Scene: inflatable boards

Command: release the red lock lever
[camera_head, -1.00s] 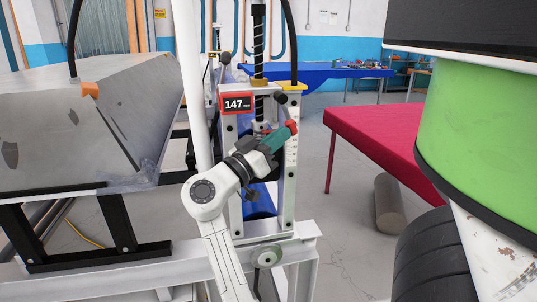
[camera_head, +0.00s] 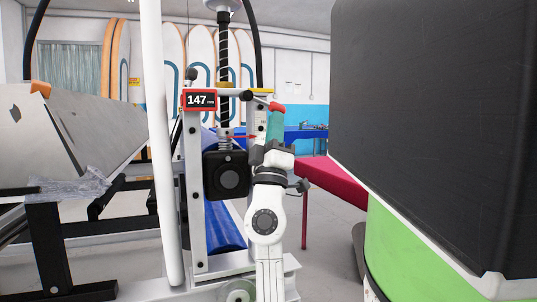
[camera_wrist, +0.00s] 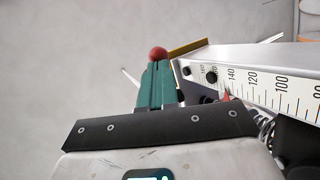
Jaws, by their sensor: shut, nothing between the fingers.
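My gripper (camera_head: 277,108) is raised in front of the press frame's right post (camera_head: 259,128). Its teal fingers are shut and empty, with red tips; they also show in the wrist view (camera_wrist: 158,55), pointing away beside the post's ruler scale (camera_wrist: 252,80). A thin red pointer (camera_head: 240,136) reaches towards that post; its red end also shows at the scale in the wrist view (camera_wrist: 227,96). A black knob (camera_head: 246,95) sits near the post's top, left of the gripper. I cannot make out for certain which part is the red lock lever.
The red-framed display (camera_head: 200,100) reads 147. A black box (camera_head: 228,175) and blue sheet (camera_head: 223,226) are between the posts. A white pole (camera_head: 163,200) stands left. A magenta table (camera_head: 338,184) is behind right. A large black-and-green body (camera_head: 430,130) fills the right side.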

